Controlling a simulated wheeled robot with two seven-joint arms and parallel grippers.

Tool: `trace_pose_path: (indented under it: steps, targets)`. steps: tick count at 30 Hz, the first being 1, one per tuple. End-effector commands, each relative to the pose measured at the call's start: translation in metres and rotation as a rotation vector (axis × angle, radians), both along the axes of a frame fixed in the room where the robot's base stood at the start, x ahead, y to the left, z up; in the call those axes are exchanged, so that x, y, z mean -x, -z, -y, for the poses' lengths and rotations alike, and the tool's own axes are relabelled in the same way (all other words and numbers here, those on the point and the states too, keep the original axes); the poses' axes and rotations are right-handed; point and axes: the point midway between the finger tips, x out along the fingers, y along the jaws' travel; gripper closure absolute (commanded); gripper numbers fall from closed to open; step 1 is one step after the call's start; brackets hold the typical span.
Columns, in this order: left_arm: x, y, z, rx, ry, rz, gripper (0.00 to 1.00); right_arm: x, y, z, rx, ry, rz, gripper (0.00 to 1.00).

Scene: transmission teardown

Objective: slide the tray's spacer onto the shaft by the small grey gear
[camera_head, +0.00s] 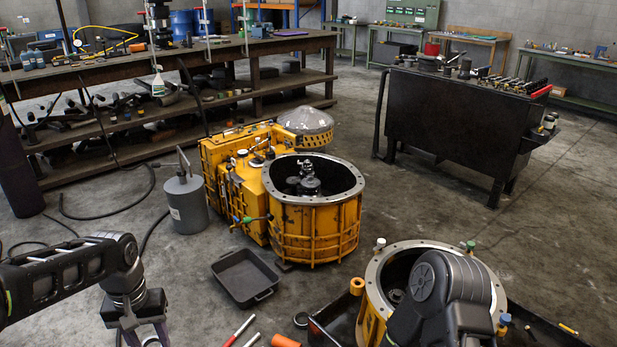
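My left arm comes in from the left, and its gripper (144,338) points down at the bottom edge, where its fingers are cut off. My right arm reaches over the yellow round housing (374,318) at the lower right, and its gripper is hidden. A black tray (245,277) on the floor looks empty. A second dark tray (540,328) lies under the housing. A small dark ring (301,319) lies beside that tray; I cannot tell if it is the spacer. A grey part (396,296) shows inside the housing. I cannot make out the small grey gear or its shaft.
A large yellow transmission case (313,230) stands in the middle. A grey canister (186,203) is left of it. An orange cylinder (285,341) and red-handled tools (241,331) lie at the bottom. A black workbench (450,115) stands at right.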

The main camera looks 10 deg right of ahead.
Motion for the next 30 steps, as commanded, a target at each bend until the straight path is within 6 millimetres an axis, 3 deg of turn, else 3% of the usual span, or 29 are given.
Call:
trace_pose_path:
  steps: [5, 8, 15, 18, 26, 30]
  targets:
    - [0.000, 0.000, 0.000, 0.000, -0.001, -0.001, 0.99, 0.000, -0.002, 0.000, 0.000, 0.000, 0.000, 0.29]
    - [0.002, 0.005, 0.000, -0.004, -0.002, -0.004, 0.99, 0.000, -0.014, 0.000, 0.000, 0.001, 0.000, 0.29]
    - [0.026, 0.049, -0.001, -0.009, -0.002, -0.007, 0.99, 0.000, -0.066, 0.000, -0.001, 0.003, -0.001, 0.29]
    - [0.037, 0.066, 0.000, -0.003, 0.000, -0.004, 0.99, 0.000, -0.076, -0.001, -0.001, 0.003, -0.001, 0.29]
    - [0.040, 0.077, 0.000, 0.001, -0.001, 0.001, 0.99, 0.000, -0.073, -0.001, -0.001, 0.003, -0.002, 0.29]
    - [0.040, 0.076, 0.000, 0.001, -0.001, 0.001, 0.99, 0.000, -0.074, -0.001, -0.001, 0.003, -0.002, 0.38]
